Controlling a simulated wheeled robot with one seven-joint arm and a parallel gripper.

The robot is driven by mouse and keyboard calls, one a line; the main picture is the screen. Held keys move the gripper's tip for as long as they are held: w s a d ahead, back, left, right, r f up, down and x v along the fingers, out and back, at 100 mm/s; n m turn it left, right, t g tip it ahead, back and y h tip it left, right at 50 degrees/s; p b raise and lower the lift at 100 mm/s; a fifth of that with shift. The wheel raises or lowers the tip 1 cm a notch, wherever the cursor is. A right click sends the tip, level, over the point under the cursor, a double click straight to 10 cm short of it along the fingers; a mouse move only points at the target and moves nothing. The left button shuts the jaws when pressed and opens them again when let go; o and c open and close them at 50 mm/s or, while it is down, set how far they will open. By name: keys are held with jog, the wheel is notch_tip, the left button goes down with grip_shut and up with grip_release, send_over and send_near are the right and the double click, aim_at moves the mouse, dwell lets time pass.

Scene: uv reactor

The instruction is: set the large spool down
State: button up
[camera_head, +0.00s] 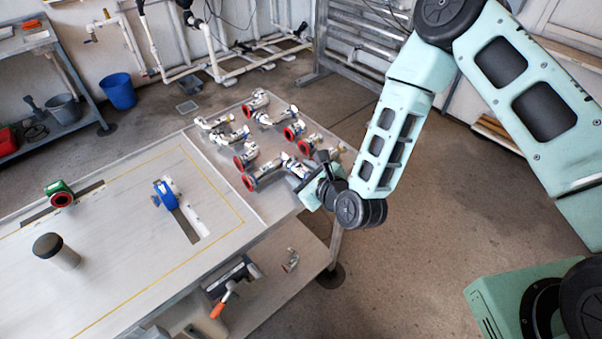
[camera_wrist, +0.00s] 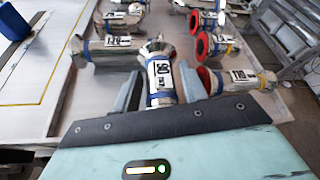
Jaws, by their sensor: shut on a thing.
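My gripper (camera_wrist: 160,82) is shut on a metal pipe spool (camera_wrist: 160,70) with a white printed label, blue bands and a flared metal end. The spool lies between the two grey fingers and points away from the wrist. In the head view my gripper (camera_head: 300,178) is low over the right end of the table (camera_head: 115,285), at the near side of a group of spools. The held spool is mostly hidden there by the gripper and neighbouring spools. I cannot tell whether it touches the table.
A blue valve (camera_head: 166,195), a green fitting (camera_head: 60,193) and a dark-capped cylinder (camera_head: 56,250) are farther left.

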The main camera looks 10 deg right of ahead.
jog(key=shift+f, duration=0.55)
jog(key=shift+f, duration=0.1)
jog(key=o, duration=1.2)
